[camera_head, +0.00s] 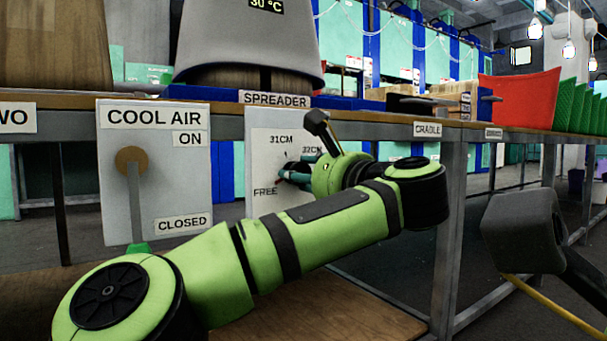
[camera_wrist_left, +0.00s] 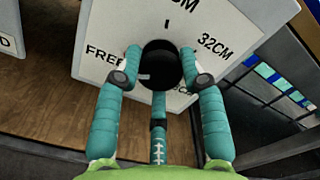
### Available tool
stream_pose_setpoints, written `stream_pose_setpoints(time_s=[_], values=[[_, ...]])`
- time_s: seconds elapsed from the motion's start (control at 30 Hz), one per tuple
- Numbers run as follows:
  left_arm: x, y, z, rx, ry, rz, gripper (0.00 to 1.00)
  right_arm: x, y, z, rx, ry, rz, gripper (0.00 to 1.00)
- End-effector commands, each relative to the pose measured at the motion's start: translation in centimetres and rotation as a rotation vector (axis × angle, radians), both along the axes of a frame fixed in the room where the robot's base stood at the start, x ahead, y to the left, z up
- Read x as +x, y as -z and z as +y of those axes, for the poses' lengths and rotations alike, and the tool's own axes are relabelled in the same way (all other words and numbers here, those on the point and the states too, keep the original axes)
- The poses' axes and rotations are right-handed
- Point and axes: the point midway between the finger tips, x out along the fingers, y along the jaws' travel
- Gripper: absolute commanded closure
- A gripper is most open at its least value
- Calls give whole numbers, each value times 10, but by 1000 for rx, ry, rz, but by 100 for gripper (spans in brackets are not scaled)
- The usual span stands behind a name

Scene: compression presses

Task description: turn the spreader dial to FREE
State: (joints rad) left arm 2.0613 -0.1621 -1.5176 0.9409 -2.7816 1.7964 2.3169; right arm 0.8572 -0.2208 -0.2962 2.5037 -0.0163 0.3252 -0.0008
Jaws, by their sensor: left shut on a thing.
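The white spreader panel (camera_head: 262,147) hangs under the bench edge, below a SPREADER label (camera_head: 275,100). It reads 31CM, 32CM and FREE, with a further label partly hidden. The black round dial (camera_wrist_left: 161,62) is in the middle of the panel in the left wrist view. A pale mark on its left part lies on the side of the FREE word (camera_wrist_left: 102,53). My left gripper (camera_wrist_left: 160,82) is shut on the dial, with its teal fingers around it. In the head view the gripper (camera_head: 293,174) hides most of the dial. My right gripper is not in view.
A COOL AIR panel (camera_head: 189,155) with a lever (camera_head: 134,195) is to the left. A CRADLE label (camera_head: 427,129) is on the bench edge to the right. A red bin (camera_head: 520,97) stands on the bench. A grey block (camera_head: 523,232) is at the right.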

Motion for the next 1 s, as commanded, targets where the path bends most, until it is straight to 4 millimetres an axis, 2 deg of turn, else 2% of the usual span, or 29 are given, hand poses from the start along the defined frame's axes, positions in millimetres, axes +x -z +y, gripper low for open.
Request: stream_pose_setpoints(time_s=[0.03, 0.63, 0.67, 0.7, 0.73, 1.0], values=[[2, 4, -4, -6, 13, 5, 92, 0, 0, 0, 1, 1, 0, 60], [2, 4, -4, -16, 16, -5, 93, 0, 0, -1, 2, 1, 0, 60], [2, 4, -4, -15, 16, -6, 56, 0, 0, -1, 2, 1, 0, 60], [2, 3, -5, -15, 16, -6, 40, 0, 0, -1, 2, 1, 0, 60], [2, 3, -4, -15, 15, -6, 36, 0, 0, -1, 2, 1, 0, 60], [1, 1, -2, -16, 9, -11, 36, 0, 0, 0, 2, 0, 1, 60]])
